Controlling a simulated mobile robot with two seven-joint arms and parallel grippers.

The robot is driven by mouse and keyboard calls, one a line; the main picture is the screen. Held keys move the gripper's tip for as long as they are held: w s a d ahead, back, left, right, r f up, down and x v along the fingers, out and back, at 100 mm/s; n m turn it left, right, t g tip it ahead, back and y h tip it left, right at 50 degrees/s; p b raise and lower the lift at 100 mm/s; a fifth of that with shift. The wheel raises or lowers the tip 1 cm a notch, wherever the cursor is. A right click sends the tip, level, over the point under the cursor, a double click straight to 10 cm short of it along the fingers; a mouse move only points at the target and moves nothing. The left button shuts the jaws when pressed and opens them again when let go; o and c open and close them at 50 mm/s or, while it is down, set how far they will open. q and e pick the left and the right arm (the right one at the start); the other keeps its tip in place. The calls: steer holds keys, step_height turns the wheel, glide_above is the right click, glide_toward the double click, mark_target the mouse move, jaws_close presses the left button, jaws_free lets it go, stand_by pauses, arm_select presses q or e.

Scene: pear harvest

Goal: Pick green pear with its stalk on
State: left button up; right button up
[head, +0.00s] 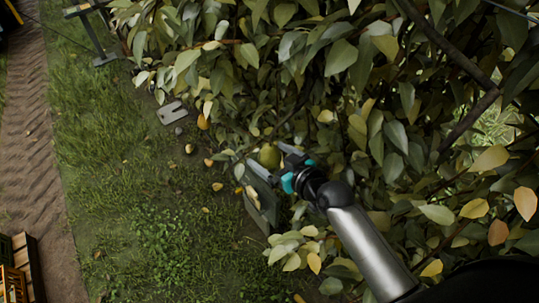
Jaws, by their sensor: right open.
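A green pear (269,156) hangs at the lower left edge of the leafy canopy, near the middle of the head view. My right gripper (275,161) reaches up to it from the lower right, with its dark fingers and teal parts. It is open, with the pear between or just beyond its fingertips; I cannot tell whether they touch it. The pear's stalk is too small or hidden among leaves to make out. My left gripper is not in view.
Dense leaves and branches (462,55) fill the top and right. A grey panel (262,205) stands just below the gripper. Yellow leaves and small round things lie on the grass (130,215). Wooden crates (20,262) stand at lower left by a dirt track (35,150). The grass is mostly open.

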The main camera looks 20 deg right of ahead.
steer(key=shift+w+a+f, duration=0.15)
steer(key=shift+w, duration=0.15)
steer(key=c, duration=1.4)
steer(key=shift+s+g+p, duration=0.15)
steer(key=shift+g+p, duration=0.15)
steer(key=shift+p, duration=0.5)
steer(key=shift+c, duration=0.3)
steer(key=shift+s+a+m+g+p, duration=0.1)
steer(key=shift+s+m+g+p, duration=0.25)
steer(key=shift+p, duration=0.85)
